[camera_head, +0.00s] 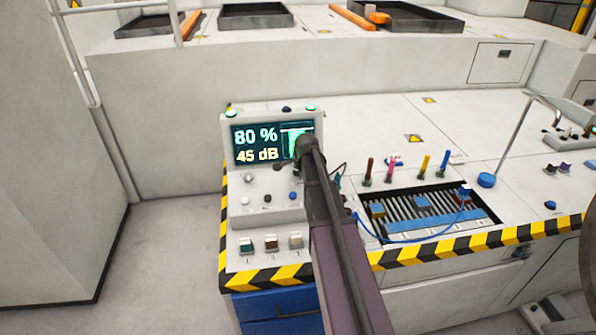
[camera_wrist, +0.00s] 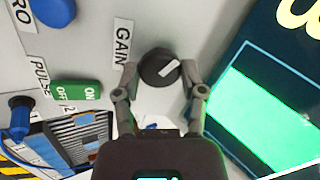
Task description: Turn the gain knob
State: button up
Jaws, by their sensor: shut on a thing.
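The gain knob (camera_wrist: 160,69) is a dark round knob with a white pointer mark, beside the GAIN label (camera_wrist: 122,44) in the wrist view. My gripper (camera_wrist: 161,78) has a finger on each side of the knob and is shut on it. In the head view my arm covers the knob and most of my gripper. The screen (camera_head: 273,142) on the panel reads 80 % and 45 dB.
A green ON/OFF switch (camera_wrist: 76,92) and a blue button (camera_wrist: 54,10) sit close to the knob. Right of my arm, colored probes (camera_head: 423,165) stand behind a ribbed tray (camera_head: 377,229) with a blue cable. Several toggle switches (camera_head: 271,244) line the panel front.

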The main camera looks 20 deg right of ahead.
jog(key=o, duration=1.1)
jog(key=shift+w, duration=0.1)
jog(key=shift+r, duration=0.1)
